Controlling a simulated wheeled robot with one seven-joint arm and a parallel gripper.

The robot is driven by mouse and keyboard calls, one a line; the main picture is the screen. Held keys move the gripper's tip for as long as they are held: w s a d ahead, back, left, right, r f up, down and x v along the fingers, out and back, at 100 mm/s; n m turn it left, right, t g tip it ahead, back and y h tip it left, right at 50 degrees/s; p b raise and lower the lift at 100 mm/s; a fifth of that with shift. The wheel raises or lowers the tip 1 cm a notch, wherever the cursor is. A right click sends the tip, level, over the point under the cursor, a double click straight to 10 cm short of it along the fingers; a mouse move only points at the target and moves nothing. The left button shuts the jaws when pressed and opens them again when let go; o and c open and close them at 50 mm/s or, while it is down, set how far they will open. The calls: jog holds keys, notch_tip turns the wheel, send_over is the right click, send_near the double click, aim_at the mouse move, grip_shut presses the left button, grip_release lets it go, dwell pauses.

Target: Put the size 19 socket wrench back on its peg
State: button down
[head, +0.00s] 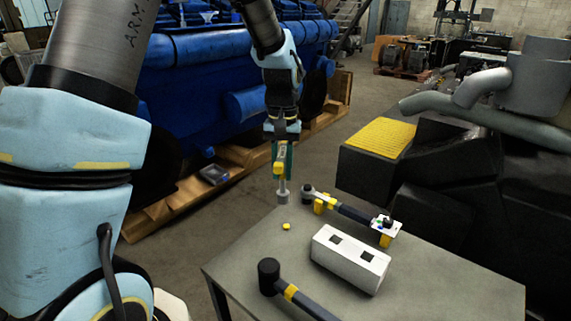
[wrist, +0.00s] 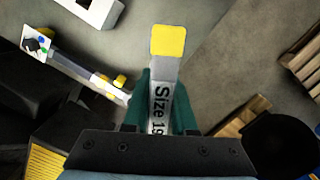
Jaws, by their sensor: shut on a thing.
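The size 19 socket wrench (head: 283,190) hangs upright below my gripper (head: 282,160), with its grey socket end pointing down over the table's far left corner. In the wrist view, the wrench's white side reads "Size 19" and it has a yellow block (wrist: 170,42) at its far end. The teal fingers of my gripper (wrist: 163,95) are shut on it from both sides. A small yellow stub (head: 286,226), which looks like the peg, stands on the table just below the socket. The socket appears apart from it. The stub cannot be made out in the wrist view.
The grey table (head: 235,270) carries a white block (head: 349,258) with two black squares, a black-headed hammer (head: 268,275), and a long wrench (head: 350,212) on yellow supports. A blue engine (head: 200,95) stands behind. Dark machinery with a yellow grating (head: 380,138) is at right.

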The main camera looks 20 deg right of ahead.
aim_at(286, 194)
jog(key=shift+s+d+r, duration=0.2)
jog(key=shift+s+d, duration=0.05)
jog(key=shift+d, duration=0.1)
jog(key=shift+d+f, duration=0.1)
notch_tip(286, 194, down, 6)
jog(key=b, duration=0.5)
jog(key=shift+s+f, duration=0.1)
jog(key=shift+f, duration=0.55)
jog(key=shift+f, duration=0.2)
jog(key=shift+f+b, duration=0.8)
jog(key=shift+f, duration=0.15)
jog(key=shift+c, duration=0.4)
grip_release()
